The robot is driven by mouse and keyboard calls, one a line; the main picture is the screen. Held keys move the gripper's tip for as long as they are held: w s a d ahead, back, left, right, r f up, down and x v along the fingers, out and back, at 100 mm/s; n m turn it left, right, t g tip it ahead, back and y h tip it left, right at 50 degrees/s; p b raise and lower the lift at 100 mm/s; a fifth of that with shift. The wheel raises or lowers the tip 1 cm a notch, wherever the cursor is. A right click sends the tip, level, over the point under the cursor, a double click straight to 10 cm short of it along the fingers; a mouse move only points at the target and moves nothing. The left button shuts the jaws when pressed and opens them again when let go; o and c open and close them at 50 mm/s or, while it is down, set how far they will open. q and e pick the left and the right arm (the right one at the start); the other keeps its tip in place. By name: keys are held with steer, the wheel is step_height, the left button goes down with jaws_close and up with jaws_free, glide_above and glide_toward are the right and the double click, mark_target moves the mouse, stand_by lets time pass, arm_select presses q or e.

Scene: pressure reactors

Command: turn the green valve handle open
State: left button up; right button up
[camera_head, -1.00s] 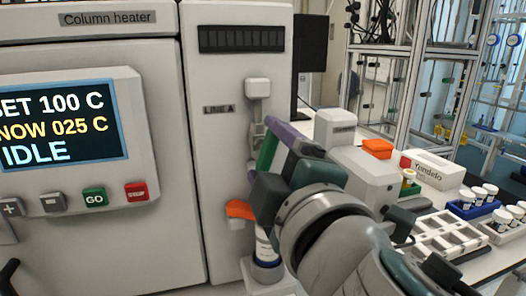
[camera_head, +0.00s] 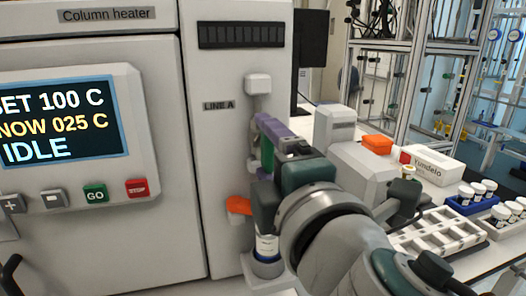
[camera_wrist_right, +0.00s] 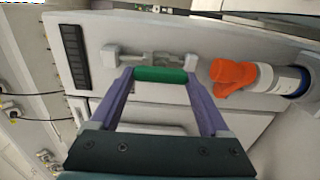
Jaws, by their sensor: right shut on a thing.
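The green valve handle (camera_head: 267,154) is on the LINE A panel, below a white fitting (camera_head: 257,84). In the right wrist view the green handle (camera_wrist_right: 161,75) lies crosswise between the tips of two purple fingers. My right gripper (camera_wrist_right: 160,77) is shut on it, one finger at each end. In the head view my right gripper (camera_head: 264,143) and wrist partly hide the handle, and only a narrow green strip shows. My left gripper is not in view.
An orange handle (camera_head: 238,205) sits just below, above a white bottle (camera_head: 266,246), close to my gripper. The column heater (camera_head: 95,200) with its IDLE screen stands at left. A bench with a white tray (camera_head: 440,236) and vials is at right.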

steer(key=o, duration=1.2)
steer(key=shift+s, duration=0.15)
steer(key=v, duration=0.9)
steer(key=shift+s+d+b, duration=0.15)
steer(key=shift+s+b, duration=0.2)
